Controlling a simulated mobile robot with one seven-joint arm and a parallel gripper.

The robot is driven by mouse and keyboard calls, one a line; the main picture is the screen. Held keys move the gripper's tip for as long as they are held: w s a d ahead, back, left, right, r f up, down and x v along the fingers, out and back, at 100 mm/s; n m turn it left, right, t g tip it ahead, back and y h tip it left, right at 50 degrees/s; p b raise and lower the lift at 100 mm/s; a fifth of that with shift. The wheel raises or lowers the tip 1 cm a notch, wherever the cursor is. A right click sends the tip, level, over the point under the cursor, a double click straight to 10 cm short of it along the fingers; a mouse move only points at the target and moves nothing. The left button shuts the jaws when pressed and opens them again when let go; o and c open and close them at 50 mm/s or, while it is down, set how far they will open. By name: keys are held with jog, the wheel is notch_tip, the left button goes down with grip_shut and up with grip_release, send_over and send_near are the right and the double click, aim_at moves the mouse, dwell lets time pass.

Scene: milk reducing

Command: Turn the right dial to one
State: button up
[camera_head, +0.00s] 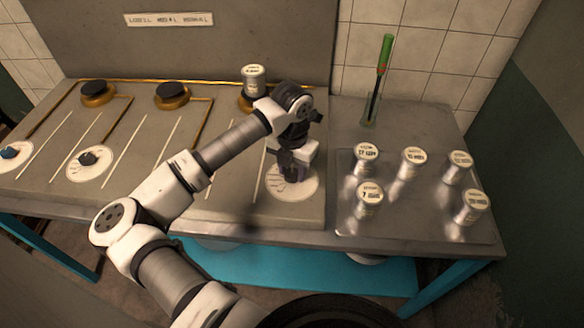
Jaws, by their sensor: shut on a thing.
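The right dial (304,189) is a white round plate on the front of the grey counter, right of the other dials. My gripper (292,177) points down over its middle and is shut on the knob, which the fingers mostly hide. The pointer and the number it stands at cannot be read. The middle dial (89,166) has a dark knob, and the left dial (14,155) has a blue knob.
A metal canister (253,78) stands on the right burner behind my arm. Two other burners (97,92) (171,94) are bare. A metal tray (410,222) at the right holds several labelled canisters. A green-handled tool (384,60) stands upright in a glass behind it.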

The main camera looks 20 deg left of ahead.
aim_at(292, 174)
jog(key=n+b, duration=0.1)
jog(key=b, duration=0.2)
jog(key=shift+f, duration=0.35)
jog(key=n+b, duration=0.2)
jog(key=b, duration=0.2)
jog(key=shift+n, duration=0.3)
jog(key=shift+r+n+b, duration=0.35)
jog(key=shift+n+b, duration=0.25)
jog(key=shift+n, duration=0.1)
jog(key=o, duration=1)
notch_tip(292, 174, up, 14)
jog(key=shift+f+b, duration=0.1)
jog(key=shift+b, duration=0.85)
jog(key=shift+s, duration=0.1)
